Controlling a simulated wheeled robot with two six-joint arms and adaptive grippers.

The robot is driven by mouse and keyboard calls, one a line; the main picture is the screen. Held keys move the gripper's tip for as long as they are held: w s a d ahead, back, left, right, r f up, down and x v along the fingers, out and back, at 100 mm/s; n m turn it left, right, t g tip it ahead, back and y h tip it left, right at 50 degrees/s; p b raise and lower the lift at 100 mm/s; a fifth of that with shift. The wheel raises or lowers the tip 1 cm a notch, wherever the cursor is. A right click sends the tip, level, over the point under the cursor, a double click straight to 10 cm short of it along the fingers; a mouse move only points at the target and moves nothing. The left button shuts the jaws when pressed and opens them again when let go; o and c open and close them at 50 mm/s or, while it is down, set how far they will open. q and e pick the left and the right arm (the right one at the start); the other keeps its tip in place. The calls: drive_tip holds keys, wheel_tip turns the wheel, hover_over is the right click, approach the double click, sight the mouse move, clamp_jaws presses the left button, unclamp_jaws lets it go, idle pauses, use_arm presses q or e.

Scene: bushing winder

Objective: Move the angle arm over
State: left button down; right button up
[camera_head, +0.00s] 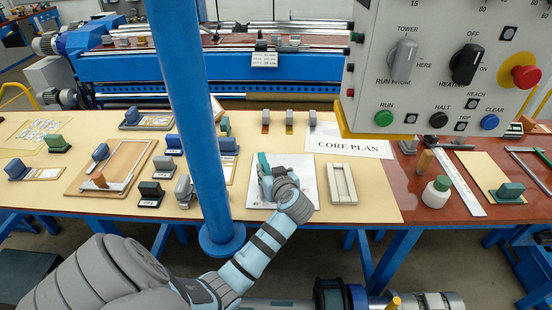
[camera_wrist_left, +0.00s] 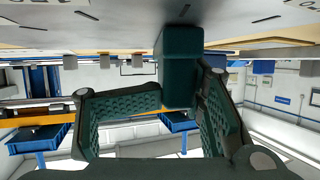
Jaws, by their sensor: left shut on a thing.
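My left gripper (camera_head: 268,178) is over a pale plate (camera_head: 254,198) on the bench, left of the slotted cream block. It is shut on a dark green block (camera_head: 263,160), which stands up beyond the fingers. The same green block (camera_wrist_left: 180,62) shows between the two textured finger pads of my left gripper (camera_wrist_left: 178,92) in the left wrist view. The block looks like a grip of the angle arm; the rest of that part is hidden by the gripper, and I cannot tell whether it touches the plate. My right gripper is not in view.
A blue post (camera_head: 192,110) rises just left of my gripper. A control panel (camera_head: 450,65) hangs at upper right. The slotted block (camera_head: 342,184) and the CORE PLAN sheet (camera_head: 350,142) lie to the right. Small stamp-like blocks (camera_head: 184,188) stand left of the post.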

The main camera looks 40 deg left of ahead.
use_arm(q)
drive_tip(key=shift+s+a+r+t, duration=0.2)
drive_tip(key=shift+a+r+t, duration=0.05)
drive_tip(key=shift+r+t, duration=0.15)
drive_tip(key=shift+m, duration=0.3)
drive_tip(key=c, duration=1.5)
unclamp_jaws()
drive_tip(key=shift+s+d, duration=0.15)
drive_tip(key=shift+s+d, duration=0.15)
drive_tip(key=shift+d, duration=0.05)
drive_tip(key=v, duration=1.1)
drive_tip(key=shift+s+d+r, duration=0.2)
drive_tip(key=shift+r, duration=0.2)
drive_tip(key=shift+a, duration=0.1)
